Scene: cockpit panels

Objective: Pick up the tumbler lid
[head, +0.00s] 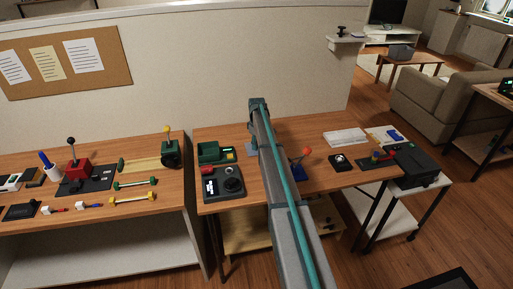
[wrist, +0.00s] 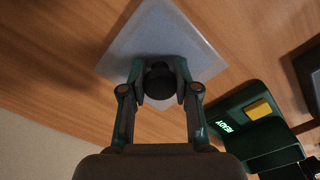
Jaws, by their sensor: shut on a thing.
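The tumbler lid appears as a pale grey-blue square plate (wrist: 165,38) with a dark round knob (wrist: 159,84) in the wrist view. My gripper (wrist: 160,88) is shut on the knob, with one finger on each side of it. The plate lies over the wooden tabletop; I cannot tell whether it touches the wood or hangs just above it. In the head view my arm covers the gripper and most of the lid, and a pale edge (head: 250,151) shows beside the arm.
A green box with a yellow button (wrist: 260,109) stands close to the right of my gripper in the wrist view. A dark panel with a round dial (head: 225,183) sits in front of it in the head view. A red-knobbed lever (head: 304,155) stands right of my arm.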

